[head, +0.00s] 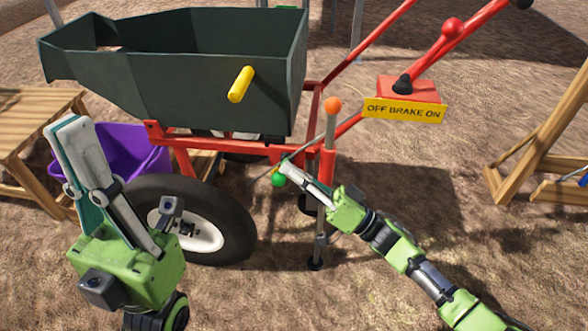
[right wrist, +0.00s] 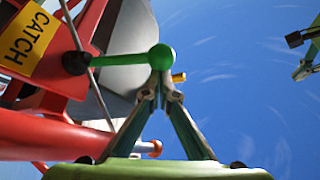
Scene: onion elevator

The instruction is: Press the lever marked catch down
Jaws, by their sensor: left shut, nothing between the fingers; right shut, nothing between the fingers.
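The catch lever (right wrist: 125,60) is a green rod with a round green knob, left of centre in the right wrist view. It sticks out from a dark pivot beside a yellow plate (right wrist: 25,38) reading CATCH. In the head view its green knob (head: 278,180) shows low by the cart's red frame. My right gripper (head: 286,168) is shut and empty, its tips right at the knob. In the right wrist view the fingertips (right wrist: 166,88) meet just against the knob's edge; I cannot tell if they touch. My left gripper (head: 72,130) is shut and empty, raised at the left.
A dark green hopper (head: 200,85) with a yellow handle (head: 241,84) sits on a red wheeled frame. A red lever (head: 440,50) has a plate (head: 404,109) reading OFF BRAKE ON. A purple tub (head: 125,150), wooden table (head: 30,115) and wooden stand (head: 535,150) flank the cart. Front ground is open.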

